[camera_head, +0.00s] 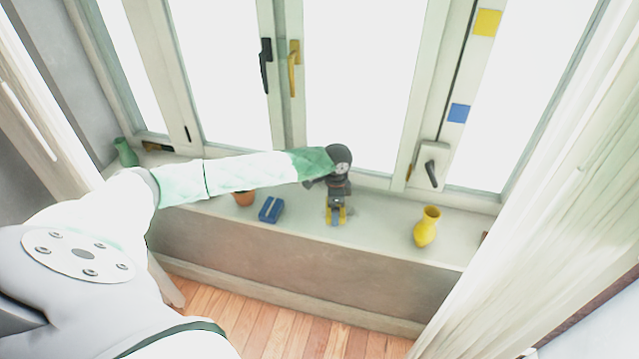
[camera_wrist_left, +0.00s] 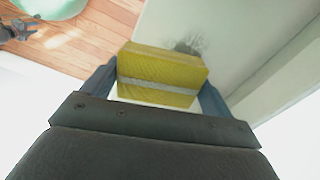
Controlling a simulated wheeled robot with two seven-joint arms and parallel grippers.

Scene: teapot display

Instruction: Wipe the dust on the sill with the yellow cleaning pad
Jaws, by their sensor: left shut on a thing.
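My left gripper (camera_head: 336,212) is over the middle of the white sill (camera_head: 385,218), pointing down. It is shut on the yellow cleaning pad (camera_wrist_left: 163,66), which has a pale grey stripe and sits between the two fingers in the left wrist view. In the head view the pad is mostly hidden by the gripper. A grey smudge of dust (camera_wrist_left: 189,45) shows on the sill just beyond the pad's far edge, partly covered by it. I cannot tell whether the pad touches the sill. A dark part at the wrist view's top left looks like my right gripper (camera_wrist_left: 17,30); its jaws are unclear.
A blue block-like object (camera_head: 271,210) and a terracotta pot (camera_head: 244,198) are left of the gripper. A yellow vase (camera_head: 428,227) stands to the right, a green vase (camera_head: 125,152) far left. Window frames and handles rise behind; a curtain (camera_head: 555,190) hangs at right.

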